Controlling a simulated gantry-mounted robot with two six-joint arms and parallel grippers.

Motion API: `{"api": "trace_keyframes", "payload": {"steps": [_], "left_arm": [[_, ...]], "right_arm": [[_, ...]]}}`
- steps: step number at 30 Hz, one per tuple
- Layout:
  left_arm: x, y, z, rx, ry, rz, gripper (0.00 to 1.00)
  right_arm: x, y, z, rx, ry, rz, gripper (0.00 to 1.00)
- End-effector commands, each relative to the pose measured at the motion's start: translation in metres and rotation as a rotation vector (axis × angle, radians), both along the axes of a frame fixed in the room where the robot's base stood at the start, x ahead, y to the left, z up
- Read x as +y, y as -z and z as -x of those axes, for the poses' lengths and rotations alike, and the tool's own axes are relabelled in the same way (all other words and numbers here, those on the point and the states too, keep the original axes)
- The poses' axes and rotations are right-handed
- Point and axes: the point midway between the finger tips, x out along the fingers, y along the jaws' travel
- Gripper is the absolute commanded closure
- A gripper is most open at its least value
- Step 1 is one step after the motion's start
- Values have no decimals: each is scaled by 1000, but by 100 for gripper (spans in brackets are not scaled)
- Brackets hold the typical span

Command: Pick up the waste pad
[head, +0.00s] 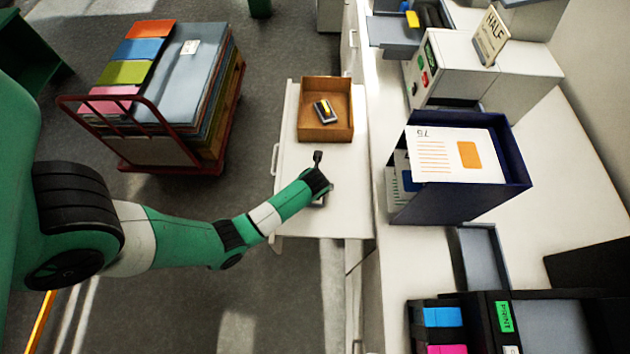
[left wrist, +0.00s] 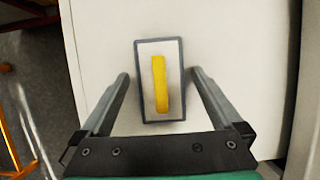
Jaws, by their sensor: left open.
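A flat rectangular pad with a dark border, pale face and yellow bar (left wrist: 147,62) lies on the white surface in the left wrist view; it looks like the waste pad. My left gripper (left wrist: 160,76) is open, with one finger on each side of the pad and a gap on both sides. In the head view my left gripper (head: 324,181) is over the white cart top and hides most of the pad there. A similar dark pad with a yellow strip (head: 325,110) lies in the brown box. My right gripper is not in view.
The open brown box (head: 331,134) stands on the white cart top (head: 350,215) beyond my gripper. A navy bin (head: 511,187) with printed sheets stands on the counter to the right. A red trolley (head: 190,166) with stacked boards is at the left. The cart's near end is clear.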

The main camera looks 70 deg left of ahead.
Motion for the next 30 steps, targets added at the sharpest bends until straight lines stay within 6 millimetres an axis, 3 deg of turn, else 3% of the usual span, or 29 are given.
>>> {"api": "trace_keyframes", "payload": {"steps": [4,18,26,30], "left_arm": [[0,-1,0,0,0,0,2],[0,-1,0,0,0,-1,84],[0,-3,0,-1,0,-1,84],[0,-15,-1,-3,0,-2,84]], "right_arm": [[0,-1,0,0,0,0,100],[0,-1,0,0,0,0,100],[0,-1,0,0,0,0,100],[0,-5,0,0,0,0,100]]}}
